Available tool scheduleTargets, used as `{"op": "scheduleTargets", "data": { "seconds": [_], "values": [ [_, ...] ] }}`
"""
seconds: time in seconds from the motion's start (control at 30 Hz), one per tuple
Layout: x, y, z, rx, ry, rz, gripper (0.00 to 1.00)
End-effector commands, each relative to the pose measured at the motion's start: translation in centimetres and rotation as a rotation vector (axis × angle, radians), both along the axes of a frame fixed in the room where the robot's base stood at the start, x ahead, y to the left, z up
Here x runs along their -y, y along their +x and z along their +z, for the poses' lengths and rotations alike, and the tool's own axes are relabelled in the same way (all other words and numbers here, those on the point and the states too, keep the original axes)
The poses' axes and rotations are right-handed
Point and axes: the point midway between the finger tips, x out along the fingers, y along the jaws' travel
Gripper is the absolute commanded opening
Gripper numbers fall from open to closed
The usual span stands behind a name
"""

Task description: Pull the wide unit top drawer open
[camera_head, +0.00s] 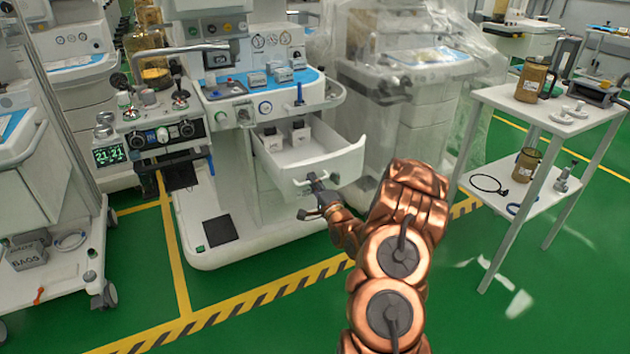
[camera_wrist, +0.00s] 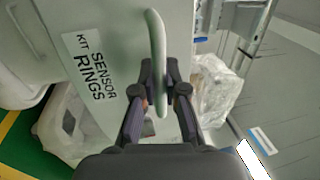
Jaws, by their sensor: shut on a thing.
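The wide unit's top drawer (camera_head: 330,160) stands pulled out from the white anaesthesia cart (camera_head: 215,205) in the head view, with its inside showing. Several small light boxes (camera_head: 300,131) sit in it. My gripper (camera_head: 314,190) is at the drawer's front, shut on its handle. In the wrist view my gripper (camera_wrist: 166,88) has its two fingers on either side of the pale bar handle (camera_wrist: 157,50). The drawer front (camera_wrist: 110,25) carries a label (camera_wrist: 92,66) reading "KIT SENSOR RINGS". The gripped part of the handle is partly hidden by the fingers.
A white side table (camera_head: 540,118) with brown jugs stands at the right. A plastic-covered machine (camera_head: 410,85) is behind the drawer. Another cart (camera_head: 45,200) stands at the left. Green floor (camera_head: 270,325) with a yellow-black stripe is free in front.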

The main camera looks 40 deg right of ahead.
Motion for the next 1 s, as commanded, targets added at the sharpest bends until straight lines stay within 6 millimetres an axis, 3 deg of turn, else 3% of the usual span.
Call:
{"op": "scheduleTargets", "data": {
  "seconds": [0.4,0.43,0.67,1.0],
  "values": [
    [0.03,-0.12,-0.02,-0.001,0.0,0.002,0.0],
    [0.04,-0.13,-0.02,-0.001,0.0,0.002,0.14],
    [0.11,-0.14,-0.01,-0.001,0.0,0.0,0.37],
    [0.0,-0.22,-0.04,-0.001,0.0,0.001,0.37]
  ]
}}
